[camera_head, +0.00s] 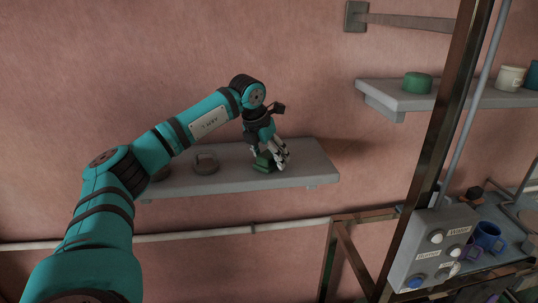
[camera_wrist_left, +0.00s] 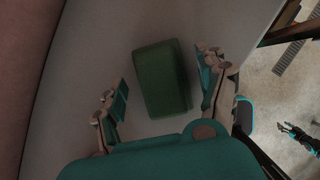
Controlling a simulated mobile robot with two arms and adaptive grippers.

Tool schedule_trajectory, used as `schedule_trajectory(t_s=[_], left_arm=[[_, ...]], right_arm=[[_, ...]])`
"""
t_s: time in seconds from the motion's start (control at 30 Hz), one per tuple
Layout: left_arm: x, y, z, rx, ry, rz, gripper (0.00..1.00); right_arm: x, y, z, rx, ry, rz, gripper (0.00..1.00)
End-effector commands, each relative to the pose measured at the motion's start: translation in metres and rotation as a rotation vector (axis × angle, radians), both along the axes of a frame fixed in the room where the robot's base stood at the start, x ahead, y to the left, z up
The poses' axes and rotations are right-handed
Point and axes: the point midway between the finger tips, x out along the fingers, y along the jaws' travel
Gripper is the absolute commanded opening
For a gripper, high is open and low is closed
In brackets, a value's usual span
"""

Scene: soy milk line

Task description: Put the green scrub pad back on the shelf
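The green scrub pad (camera_head: 264,162) rests on the grey lower wall shelf (camera_head: 225,181), toward its right end. My left gripper (camera_head: 271,157) is over the pad, pointing down, and partly hides it. In the left wrist view the pad (camera_wrist_left: 160,80) lies between the two spread fingers of the left gripper (camera_wrist_left: 165,72), with a gap on each side. A small dark and teal shape (camera_wrist_left: 298,137) far below at the right edge of the wrist view looks like my right gripper; its fingers are too small to read.
A dark ring-shaped item (camera_head: 206,164) and a round brownish item (camera_head: 161,173) sit left on the lower shelf. An upper right shelf (camera_head: 385,97) holds a green round item (camera_head: 417,83), a white cup (camera_head: 510,78) and a blue one. A post and button box (camera_head: 436,243) stand at right.

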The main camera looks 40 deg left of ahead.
Motion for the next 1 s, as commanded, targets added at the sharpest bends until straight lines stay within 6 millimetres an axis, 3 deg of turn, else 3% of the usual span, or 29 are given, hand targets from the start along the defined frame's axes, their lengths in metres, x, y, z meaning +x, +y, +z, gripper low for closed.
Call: schedule_trajectory(t_s=[0.33, 0.8, 1.0], left_arm=[[-0.002, -0.001, 0.011, 0.000, -0.005, 0.000, 0.74], [-0.038, -0.005, 0.096, -0.001, -0.005, -0.002, 0.74], [-0.045, -0.005, 0.112, 0.001, -0.001, -0.001, 0.74]], right_arm=[[0.000, 0.000, -0.003, 0.000, 0.000, 0.000, 0.40], [0.000, 0.000, -0.026, 0.000, 0.000, 0.001, 0.40], [0.000, 0.000, -0.028, 0.000, 0.000, 0.001, 0.40]])
